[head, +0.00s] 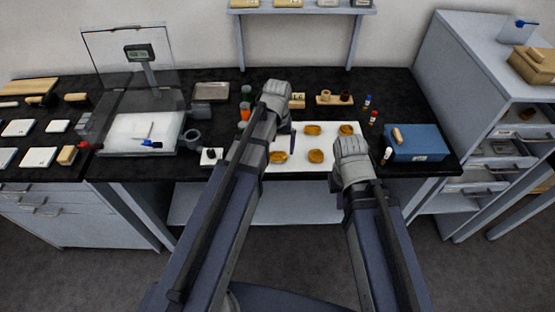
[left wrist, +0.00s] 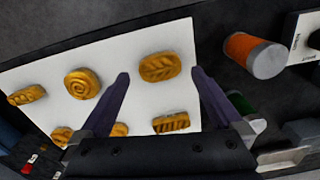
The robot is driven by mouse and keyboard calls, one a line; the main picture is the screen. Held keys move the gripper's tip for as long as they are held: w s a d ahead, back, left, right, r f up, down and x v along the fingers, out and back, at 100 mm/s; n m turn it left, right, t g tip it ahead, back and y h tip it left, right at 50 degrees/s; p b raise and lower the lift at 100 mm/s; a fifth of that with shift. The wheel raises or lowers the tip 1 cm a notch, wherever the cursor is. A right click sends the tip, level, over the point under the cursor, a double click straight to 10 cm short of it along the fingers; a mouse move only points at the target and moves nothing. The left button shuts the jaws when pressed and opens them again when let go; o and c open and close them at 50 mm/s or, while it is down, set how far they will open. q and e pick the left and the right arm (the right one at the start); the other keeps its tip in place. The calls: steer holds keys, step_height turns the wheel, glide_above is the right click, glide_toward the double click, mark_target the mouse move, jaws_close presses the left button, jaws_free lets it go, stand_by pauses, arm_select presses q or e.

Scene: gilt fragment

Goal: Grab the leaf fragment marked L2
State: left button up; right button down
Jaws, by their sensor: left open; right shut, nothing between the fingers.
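Several gilt fragments lie on a white sheet (left wrist: 40,75). An oval one with leaf-like veins (left wrist: 160,67) lies near the sheet's edge, at the near left in the head view (head: 278,156). I cannot read an L2 mark on any fragment. My left gripper (left wrist: 161,80) is open over the sheet, the leaf-veined fragment showing between its fingertips without visible contact. In the head view its arm hides most of its fingers. A spiral fragment (left wrist: 83,83) and a striped one (left wrist: 170,123) lie nearby. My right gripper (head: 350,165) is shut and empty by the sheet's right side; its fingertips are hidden.
A balance (head: 140,130) stands at the left.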

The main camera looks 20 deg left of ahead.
mark_target(277, 154)
arm_select(q)
step_height(277, 154, down, 3)
steer(key=shift+f+b, duration=0.1)
steer(key=shift+b, duration=1)
arm_select(e)
step_height(277, 154, down, 3)
arm_select(q)
steer(key=c, duration=1.2)
steer(key=shift+r, duration=0.2)
steer(key=shift+c, duration=0.2)
arm_select(e)
steer(key=shift+r, duration=0.15)
